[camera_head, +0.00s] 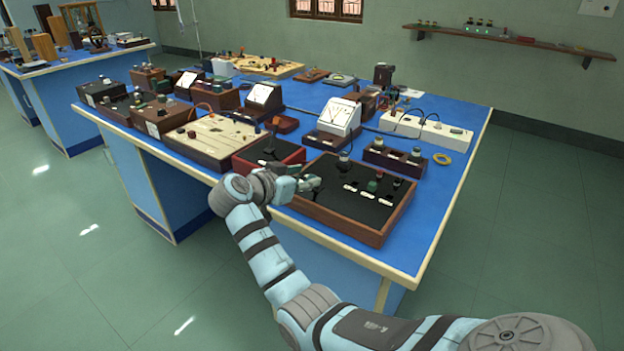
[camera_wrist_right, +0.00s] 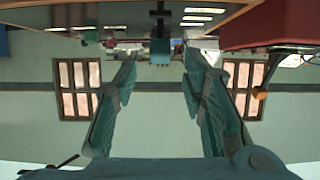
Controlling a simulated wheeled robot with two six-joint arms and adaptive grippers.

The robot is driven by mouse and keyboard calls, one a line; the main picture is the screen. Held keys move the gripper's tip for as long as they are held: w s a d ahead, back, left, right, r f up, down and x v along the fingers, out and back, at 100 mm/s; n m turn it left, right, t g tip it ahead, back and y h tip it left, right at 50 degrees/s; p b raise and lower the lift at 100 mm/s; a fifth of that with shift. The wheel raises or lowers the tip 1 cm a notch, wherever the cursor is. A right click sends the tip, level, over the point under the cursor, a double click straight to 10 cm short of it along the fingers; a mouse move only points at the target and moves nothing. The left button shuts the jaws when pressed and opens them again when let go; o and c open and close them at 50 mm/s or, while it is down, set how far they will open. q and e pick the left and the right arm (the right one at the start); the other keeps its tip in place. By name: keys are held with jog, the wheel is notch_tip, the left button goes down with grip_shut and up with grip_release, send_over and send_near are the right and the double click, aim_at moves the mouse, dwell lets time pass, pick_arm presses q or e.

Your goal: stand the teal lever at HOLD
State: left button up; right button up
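The wide box with a black top and wooden sides (camera_head: 338,213) stands at the front right of the blue bench. A dark teal knob (camera_head: 371,186), which seems to be the teal lever, rises from it near white labels too small to read. My right gripper (camera_head: 312,183) is over the left part of this box, pointing right. In the right wrist view, which is upside down, its two fingers (camera_wrist_right: 158,60) are apart, with a teal block (camera_wrist_right: 160,46) on a dark stem beyond the tips. They do not visibly touch it. My left gripper is not in view.
A red-sided box (camera_head: 268,158) is just left, also showing in the wrist view (camera_wrist_right: 270,28).

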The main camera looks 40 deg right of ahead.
aim_at(312, 176)
jog(key=x, duration=0.4)
jog(key=shift+d+f, duration=0.1)
jog(key=shift+d, duration=0.1)
grip_shut()
jog(key=r+y+p, duration=0.1)
jog(key=p, duration=0.1)
jog(key=d+r+g+y+p, duration=0.1)
jog(key=p, duration=0.1)
jog(key=shift+w+d+p, duration=0.15)
jog(key=shift+w+p, duration=0.05)
jog(key=shift+p, duration=0.2)
jog(key=y+p, duration=0.1)
jog(key=d+p, duration=0.1)
jog(key=y+p, duration=0.1)
jog(key=shift+w+d+f+g+y, duration=0.2)
jog(key=shift+w+f+g+y, duration=0.05)
jog(key=shift+g+y, duration=0.05)
jog(key=shift+d+f+y, duration=0.15)
jog(key=shift+f+y, duration=0.1)
jog(key=shift+y, duration=0.05)
jog(key=shift+w+f, duration=0.1)
jog(key=shift+f, duration=0.05)
grip_release()
